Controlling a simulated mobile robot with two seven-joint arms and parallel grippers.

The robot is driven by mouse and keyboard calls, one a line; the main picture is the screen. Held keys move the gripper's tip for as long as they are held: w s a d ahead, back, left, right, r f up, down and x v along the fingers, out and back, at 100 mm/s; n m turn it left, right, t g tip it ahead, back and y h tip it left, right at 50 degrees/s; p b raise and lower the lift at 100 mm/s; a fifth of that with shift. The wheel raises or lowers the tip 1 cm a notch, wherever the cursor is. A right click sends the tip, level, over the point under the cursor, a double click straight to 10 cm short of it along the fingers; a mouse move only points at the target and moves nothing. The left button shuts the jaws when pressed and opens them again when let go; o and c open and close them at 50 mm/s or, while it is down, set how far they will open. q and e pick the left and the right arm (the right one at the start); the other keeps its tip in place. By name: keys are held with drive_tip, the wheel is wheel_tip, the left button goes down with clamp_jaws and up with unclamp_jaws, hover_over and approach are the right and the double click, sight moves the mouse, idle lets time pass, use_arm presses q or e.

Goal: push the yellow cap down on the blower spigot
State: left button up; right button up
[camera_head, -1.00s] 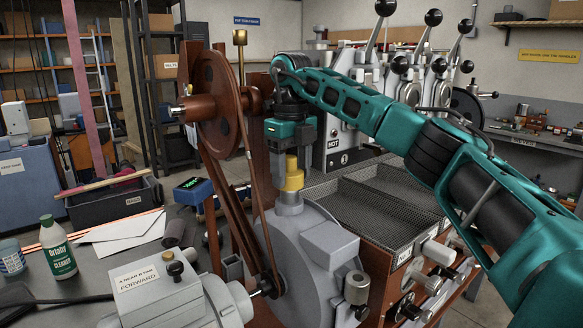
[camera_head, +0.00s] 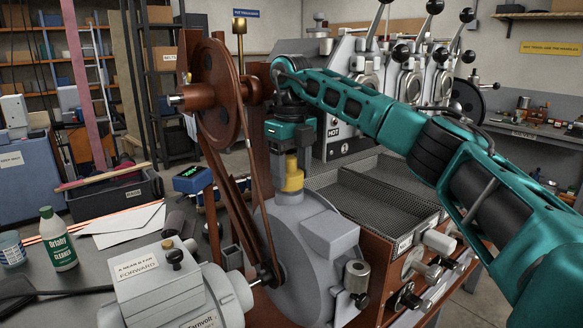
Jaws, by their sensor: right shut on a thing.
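The yellow cap (camera_head: 293,180) sits upright at the top of the grey spigot (camera_head: 289,198) on the blower housing (camera_head: 300,240). Whether it is fully seated I cannot tell. My right gripper (camera_head: 292,169) points straight down from above and is shut on the cap's upper part. The fingers hide some of the cap's top. My left gripper is not in view.
A brown belt wheel (camera_head: 214,95) and its belts stand close left of my right gripper. A grey motor box (camera_head: 155,275) is at the front left. Mesh trays (camera_head: 375,205) lie to the right. A bottle (camera_head: 58,240) and papers are on the left bench.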

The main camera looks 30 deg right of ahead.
sight(291, 157)
drive_tip(key=shift+f, duration=0.5)
drive_tip(key=o, duration=1.1)
drive_tip(key=shift+r, duration=0.15)
wheel_tip(291, 157, up, 11)
drive_tip(key=shift+a+p, duration=0.1)
drive_tip(key=shift+p, duration=0.55)
drive_tip(key=shift+r, duration=0.85)
drive_tip(key=shift+s+f, duration=0.1)
drive_tip(key=shift+s, duration=0.05)
